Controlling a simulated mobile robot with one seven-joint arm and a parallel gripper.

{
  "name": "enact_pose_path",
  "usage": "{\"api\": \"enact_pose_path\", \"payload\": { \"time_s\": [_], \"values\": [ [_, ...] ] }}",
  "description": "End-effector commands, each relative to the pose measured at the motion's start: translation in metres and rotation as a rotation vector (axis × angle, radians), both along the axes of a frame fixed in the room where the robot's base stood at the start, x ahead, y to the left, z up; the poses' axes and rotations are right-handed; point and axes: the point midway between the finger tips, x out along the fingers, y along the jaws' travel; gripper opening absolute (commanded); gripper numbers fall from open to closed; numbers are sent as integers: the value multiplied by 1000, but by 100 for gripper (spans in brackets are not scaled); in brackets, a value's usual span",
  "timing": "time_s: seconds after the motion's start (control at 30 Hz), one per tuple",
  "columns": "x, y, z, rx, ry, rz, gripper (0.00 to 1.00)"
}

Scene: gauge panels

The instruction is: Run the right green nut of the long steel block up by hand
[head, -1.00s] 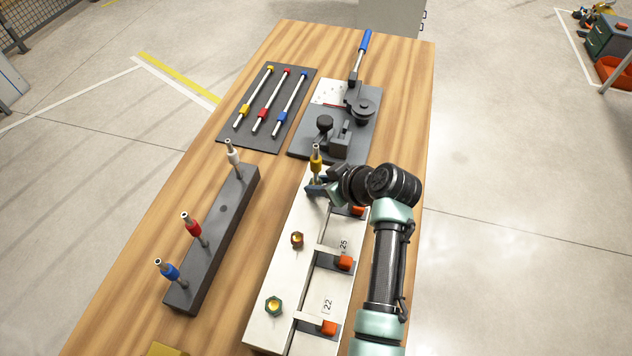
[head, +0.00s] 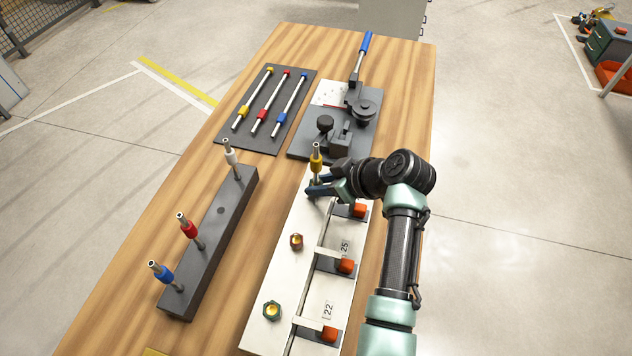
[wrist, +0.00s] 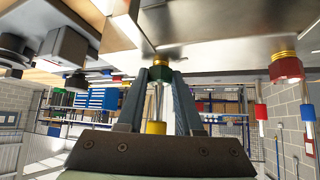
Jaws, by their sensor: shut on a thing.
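The long steel block (head: 258,318) lies along the table's near right part. A green hex nut (head: 272,310) with a brass middle sits at its near end, and a dark red nut (head: 296,241) around its middle, also in the wrist view (wrist: 286,68). At the far end a steel rod with a yellow collar (head: 316,163) stands upright, also in the wrist view (wrist: 156,128). My gripper (head: 316,187) is low around the rod's foot, just above the block. In the wrist view my fingertips (wrist: 161,75) close on the far-end green nut, mostly hidden between them.
Orange-red blocks (head: 345,265) and number plates line the steel block's right side. A dark block (head: 215,235) holds white-, red- and blue-collared rods at left. A dark mat (head: 262,140) with several rods and a lever fixture (head: 335,135) lie beyond.

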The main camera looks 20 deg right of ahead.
Motion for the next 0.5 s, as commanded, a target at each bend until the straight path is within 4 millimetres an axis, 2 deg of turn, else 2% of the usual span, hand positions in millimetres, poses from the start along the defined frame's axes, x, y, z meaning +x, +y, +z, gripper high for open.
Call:
{"api": "enact_pose_path", "payload": {
  "time_s": [0.5],
  "values": [
    [0,-2,-3,0,2,72,0]
  ]
}}
